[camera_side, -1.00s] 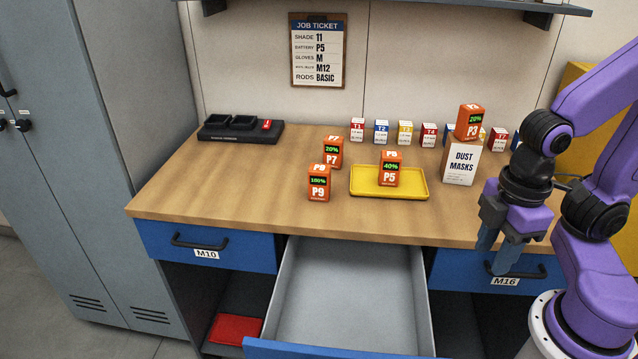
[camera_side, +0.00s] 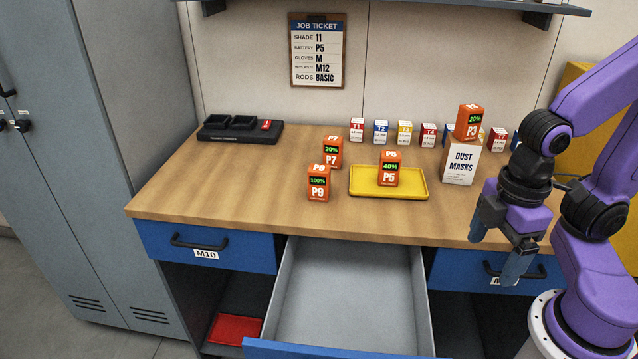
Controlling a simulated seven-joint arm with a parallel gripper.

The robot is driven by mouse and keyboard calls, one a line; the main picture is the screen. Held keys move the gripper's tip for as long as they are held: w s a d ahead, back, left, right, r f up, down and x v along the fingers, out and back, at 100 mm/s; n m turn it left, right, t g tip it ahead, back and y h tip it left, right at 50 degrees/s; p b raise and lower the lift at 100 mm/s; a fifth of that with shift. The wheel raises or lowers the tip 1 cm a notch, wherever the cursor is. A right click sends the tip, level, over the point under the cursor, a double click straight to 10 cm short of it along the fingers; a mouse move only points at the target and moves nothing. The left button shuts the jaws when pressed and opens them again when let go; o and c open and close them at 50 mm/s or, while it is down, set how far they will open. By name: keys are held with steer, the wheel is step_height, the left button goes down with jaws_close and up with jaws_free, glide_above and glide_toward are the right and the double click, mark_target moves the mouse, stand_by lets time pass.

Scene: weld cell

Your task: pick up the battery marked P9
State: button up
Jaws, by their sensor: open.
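The orange battery marked P9 (camera_side: 318,183) stands upright on the wooden bench, left of the yellow tray, with a green 100% display. The battery marked P7 (camera_side: 332,152) stands close behind it, showing 20%. The battery marked P5 (camera_side: 389,170) stands on the yellow tray (camera_side: 418,191), showing 40%. The battery marked P3 (camera_side: 469,122) sits on top of the dust masks box, showing 20%. My gripper (camera_side: 497,256) is open and empty at the bench's right front edge, fingers pointing down, well to the right of P9.
The dust masks box (camera_side: 460,162) stands between my gripper and the tray. Small marked boxes (camera_side: 381,132) line the back. A black charger (camera_side: 240,131) is at back left. An empty drawer (camera_side: 350,295) is open in front. The bench left of P9 is clear.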

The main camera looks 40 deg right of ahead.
steer(key=w+a+f+n+t+h, duration=0.1)
steer(key=w+a+n+t+h, duration=0.2)
steer(key=w, duration=0.7)
steer(key=w+a+n+t+h, duration=0.1)
steer(key=w+n+h, duration=0.25)
steer(key=w, duration=0.75)
steer(key=n+t+h, duration=0.4)
steer(key=n+t, duration=0.1)
steer(key=n, duration=0.3)
glide_toward(320, 169)
steer(key=shift+m, duration=0.25)
steer(key=x, duration=0.7)
steer(key=shift+w+f, duration=0.25)
steer(key=shift+w, duration=0.05)
steer(key=shift+f+x, duration=0.2)
steer(key=shift+x, duration=2.45)
steer(key=shift+a, duration=0.1)
steer(key=c, duration=1.3)
steer(key=shift+r, duration=0.1)
